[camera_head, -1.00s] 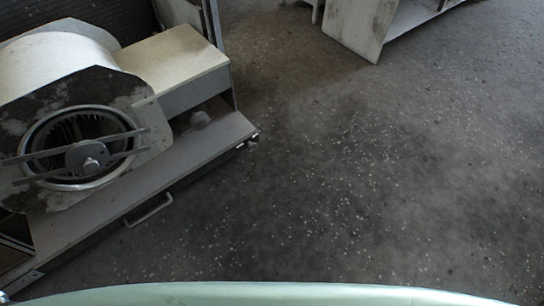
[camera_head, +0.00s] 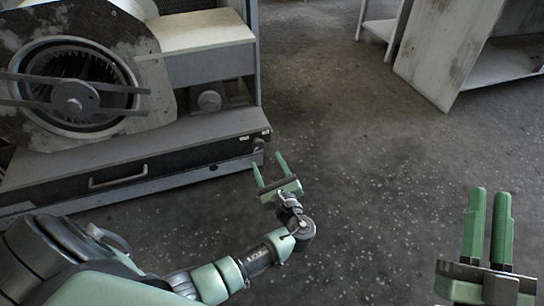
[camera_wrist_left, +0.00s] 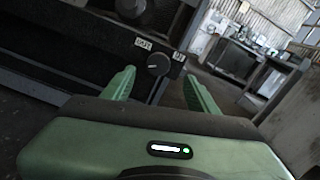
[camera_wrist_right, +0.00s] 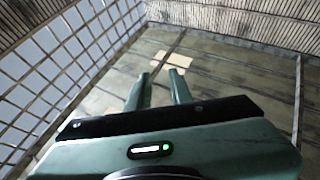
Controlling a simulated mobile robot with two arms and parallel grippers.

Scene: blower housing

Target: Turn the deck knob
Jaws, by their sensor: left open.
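The deck knob (camera_wrist_left: 158,64) is a small round dark knob on the front face of the deck, beside small white labels, in the left wrist view. In the head view the knob (camera_head: 258,144) is small, at the right end of the deck front. My left gripper (camera_head: 268,161) is open and empty, its fingers pointing at that end of the deck. In the left wrist view the knob appears between the fingertips, apparently without contact. My right gripper (camera_head: 489,191) is raised at the right, its fingers apart with nothing between them.
The blower housing (camera_head: 150,75) stands on the deck (camera_head: 190,133), which has a bar handle (camera_head: 118,177) on its front. A pale cabinet (camera_head: 440,50) stands at the back right. The floor (camera_head: 360,170) between them is clear.

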